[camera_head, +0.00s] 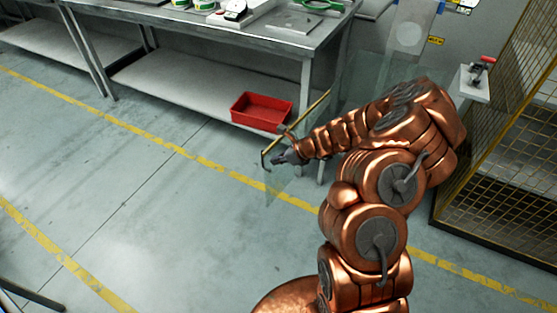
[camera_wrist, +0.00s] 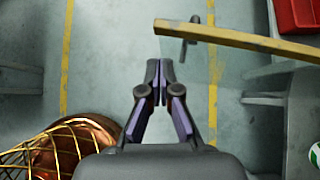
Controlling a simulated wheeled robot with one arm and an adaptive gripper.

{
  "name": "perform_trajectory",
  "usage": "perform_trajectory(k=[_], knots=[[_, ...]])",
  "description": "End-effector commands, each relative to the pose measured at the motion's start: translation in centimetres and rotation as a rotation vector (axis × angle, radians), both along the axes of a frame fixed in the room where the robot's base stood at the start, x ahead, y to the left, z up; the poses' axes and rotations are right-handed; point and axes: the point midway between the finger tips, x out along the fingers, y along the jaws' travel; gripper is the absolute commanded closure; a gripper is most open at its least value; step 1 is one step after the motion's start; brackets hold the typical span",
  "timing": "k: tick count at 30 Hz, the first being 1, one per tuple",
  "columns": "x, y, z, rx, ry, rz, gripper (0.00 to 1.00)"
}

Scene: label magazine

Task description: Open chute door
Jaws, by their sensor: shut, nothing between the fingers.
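The chute door appears to be a clear panel (camera_head: 284,180) with a yellow bar (camera_head: 308,114) along its top edge, standing out in front of the workbench. A dark handle (camera_head: 265,165) sits at the bar's free end. In the wrist view, the yellow bar (camera_wrist: 240,39) crosses the upper right and the dark handle (camera_wrist: 188,38) is near its left end. My gripper (camera_wrist: 160,70) is shut and empty, a little apart from the bar and handle in that view. In the head view, my gripper (camera_head: 282,158) appears beside the bar's free end; contact cannot be told.
A red bin (camera_head: 261,110) sits on the workbench's lower shelf, behind the bar. A yellow mesh cage (camera_head: 510,130) and a small stand with a red clamp (camera_head: 482,69) are at right. The floor (camera_head: 130,150) at left is clear.

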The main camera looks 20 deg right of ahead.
Motion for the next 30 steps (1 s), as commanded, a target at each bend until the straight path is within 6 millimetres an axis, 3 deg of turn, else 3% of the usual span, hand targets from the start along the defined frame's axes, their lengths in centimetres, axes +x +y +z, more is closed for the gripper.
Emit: perform_trajectory(k=[8, 17, 30], knots=[[-0.2, -0.1, 0.0, 0.001, 0.000, 0.001, 1.00], [-2.5, -1.4, 0.4, 0.001, 0.000, 0.015, 1.00], [-6.0, -4.1, 4.3, -0.003, -0.001, 0.004, 1.00]])
